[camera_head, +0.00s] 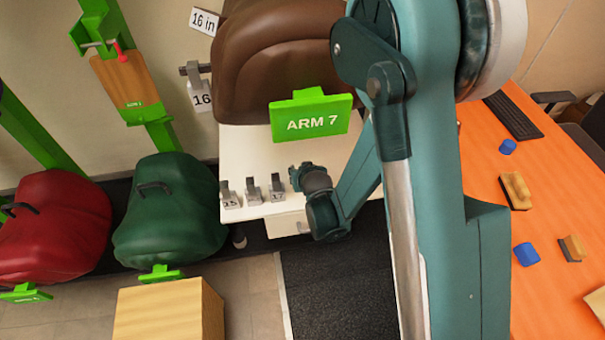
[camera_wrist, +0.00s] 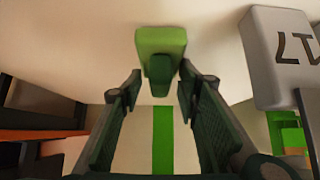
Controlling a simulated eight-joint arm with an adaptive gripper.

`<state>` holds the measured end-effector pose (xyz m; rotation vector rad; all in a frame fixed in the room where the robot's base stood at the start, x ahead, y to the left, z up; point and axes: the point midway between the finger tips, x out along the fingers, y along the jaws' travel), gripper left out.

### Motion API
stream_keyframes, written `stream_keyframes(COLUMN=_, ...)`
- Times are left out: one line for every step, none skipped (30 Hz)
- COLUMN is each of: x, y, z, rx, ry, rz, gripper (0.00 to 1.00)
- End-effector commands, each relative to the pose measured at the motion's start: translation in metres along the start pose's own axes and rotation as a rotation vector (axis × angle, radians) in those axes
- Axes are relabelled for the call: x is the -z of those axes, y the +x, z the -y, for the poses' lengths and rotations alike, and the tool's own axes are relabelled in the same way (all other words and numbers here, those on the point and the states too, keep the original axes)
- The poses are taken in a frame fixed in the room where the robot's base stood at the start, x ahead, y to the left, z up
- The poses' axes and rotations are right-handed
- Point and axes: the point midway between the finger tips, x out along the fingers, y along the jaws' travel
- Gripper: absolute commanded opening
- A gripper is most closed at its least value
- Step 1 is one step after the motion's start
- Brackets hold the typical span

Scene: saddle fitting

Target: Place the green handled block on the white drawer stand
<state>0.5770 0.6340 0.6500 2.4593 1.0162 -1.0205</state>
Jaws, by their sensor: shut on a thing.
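The green handled block (camera_wrist: 160,40) shows in the wrist view, with its darker green handle between my fingertips. My gripper (camera_wrist: 158,78) is shut on this handle; the contact itself is hard to see. In the head view my gripper (camera_head: 297,179) is at the front right part of the white drawer stand (camera_head: 255,150), right of a row of grey handled blocks. The green block is not clearly visible there. I cannot tell whether it touches the stand top.
Three grey handled blocks (camera_head: 253,192) stand along the stand's front edge; a grey block marked 17 (camera_wrist: 280,55) is close on the right in the wrist view. A brown saddle (camera_head: 275,65) and a green ARM 7 sign (camera_head: 311,117) are behind. An orange table (camera_head: 480,180) is at right.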

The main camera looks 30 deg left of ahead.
Motion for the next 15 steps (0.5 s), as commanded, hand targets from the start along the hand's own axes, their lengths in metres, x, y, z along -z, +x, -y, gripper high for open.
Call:
stream_keyframes(x=0.0002, y=-0.0002, z=0.0, rx=0.0, ry=0.0, rz=0.0, gripper=0.18)
stream_keyframes(x=0.0003, y=-0.0003, z=0.0, rx=0.0, ry=0.0, rz=0.0, gripper=0.18)
stream_keyframes(x=0.0004, y=-0.0004, z=0.0, rx=0.0, ry=0.0, rz=0.0, gripper=0.18)
stream_keyframes(x=0.0004, y=-0.0004, z=0.0, rx=0.0, ry=0.0, rz=0.0, gripper=0.18)
stream_keyframes(x=0.0004, y=-0.0004, z=0.0, rx=0.0, ry=0.0, rz=0.0, gripper=0.18)
stream_keyframes(x=0.0004, y=-0.0003, z=0.0, rx=0.0, ry=0.0, rz=0.0, gripper=0.38)
stream_keyframes(x=0.0004, y=-0.0003, z=0.0, rx=0.0, ry=0.0, rz=0.0, gripper=0.42)
stream_keyframes(x=0.0004, y=-0.0003, z=0.0, rx=0.0, ry=0.0, rz=0.0, gripper=0.46)
stream_keyframes(x=0.0004, y=-0.0003, z=0.0, rx=0.0, ry=0.0, rz=0.0, gripper=0.48)
stream_keyframes(x=0.0004, y=-0.0003, z=0.0, rx=0.0, ry=0.0, rz=0.0, gripper=0.48)
stream_keyframes(x=0.0004, y=-0.0003, z=0.0, rx=0.0, ry=0.0, rz=0.0, gripper=0.48)
stream_keyframes(x=0.0004, y=-0.0003, z=0.0, rx=0.0, ry=0.0, rz=0.0, gripper=0.48)
stream_keyframes(x=0.0004, y=-0.0003, z=0.0, rx=0.0, ry=0.0, rz=0.0, gripper=0.48)
stream_keyframes(x=0.0005, y=-0.0003, z=0.0, rx=0.0, ry=0.0, rz=0.0, gripper=0.48)
stream_keyframes(x=0.0004, y=-0.0003, z=0.0001, rx=0.0, ry=0.0, rz=0.0, gripper=0.48)
